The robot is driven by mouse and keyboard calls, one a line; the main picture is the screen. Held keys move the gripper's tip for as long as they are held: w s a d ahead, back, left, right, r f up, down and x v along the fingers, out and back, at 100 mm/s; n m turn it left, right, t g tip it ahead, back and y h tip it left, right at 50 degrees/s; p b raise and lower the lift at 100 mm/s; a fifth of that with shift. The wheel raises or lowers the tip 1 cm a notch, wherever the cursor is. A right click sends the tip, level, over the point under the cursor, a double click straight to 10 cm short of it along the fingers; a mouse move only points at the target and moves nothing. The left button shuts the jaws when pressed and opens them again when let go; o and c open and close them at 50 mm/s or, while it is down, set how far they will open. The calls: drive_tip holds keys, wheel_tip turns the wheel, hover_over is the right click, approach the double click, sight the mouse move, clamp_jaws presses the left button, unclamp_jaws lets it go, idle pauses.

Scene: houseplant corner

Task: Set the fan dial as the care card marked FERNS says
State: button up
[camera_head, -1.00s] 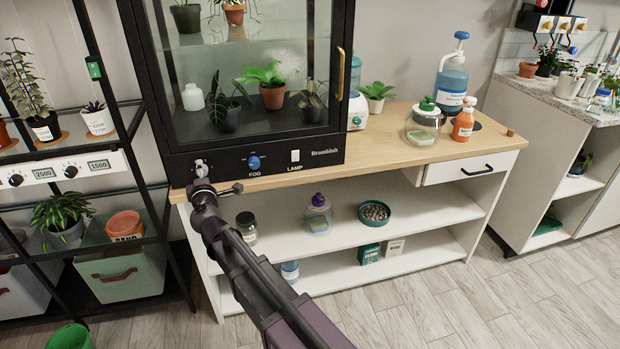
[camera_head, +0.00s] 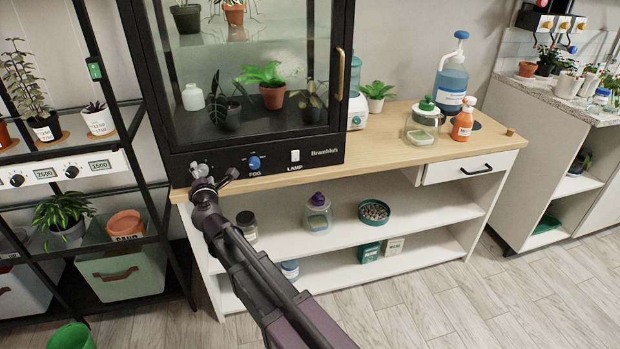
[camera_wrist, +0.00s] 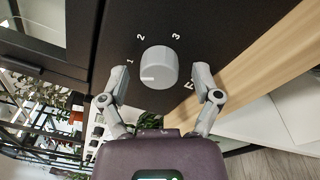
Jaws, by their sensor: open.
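The fan dial (camera_wrist: 159,68) is a round grey knob on the dark front panel of the glass cabinet, with 1, 2 and 3 printed around it. Its short pale line sits at the left of its face, below the 1. A partly covered label starting with F shows beside it. In the head view the dial (camera_head: 199,170) is at the panel's left end, partly behind my gripper (camera_head: 211,184). In the wrist view my gripper (camera_wrist: 155,88) is open, its fingers spread on both sides of the dial's lower part with gaps. I see no readable FERNS card.
The fog knob (camera_head: 254,162) and lamp switch (camera_head: 295,156) are on the same panel, to the right. The wooden worktop (camera_head: 385,140) runs under the cabinet (camera_head: 170,100). A black shelf rack (camera_head: 120,125) with plants stands close on the left.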

drive_tip(key=shift+n, duration=0.3)
drive_tip(key=v, duration=1.4)
drive_tip(key=w+d+r+m+g+h+p, duration=0.1)
drive_tip(key=d+m+h+p, duration=0.4)
drive_tip(key=d, duration=0.8)
drive_tip(key=w+d+r+m+g+h+p, duration=0.2)
drive_tip(key=w+d+m+g+h+p, duration=0.2)
drive_tip(key=d+m+p, duration=0.3)
drive_tip(key=w+d+m+h, duration=0.1)
drive_tip(key=d+m, duration=0.2)
drive_tip(key=d, duration=0.2)
drive_tip(key=shift+d+r, duration=0.3)
drive_tip(key=shift+d, duration=0.05)
drive_tip(key=shift+d, duration=0.1)
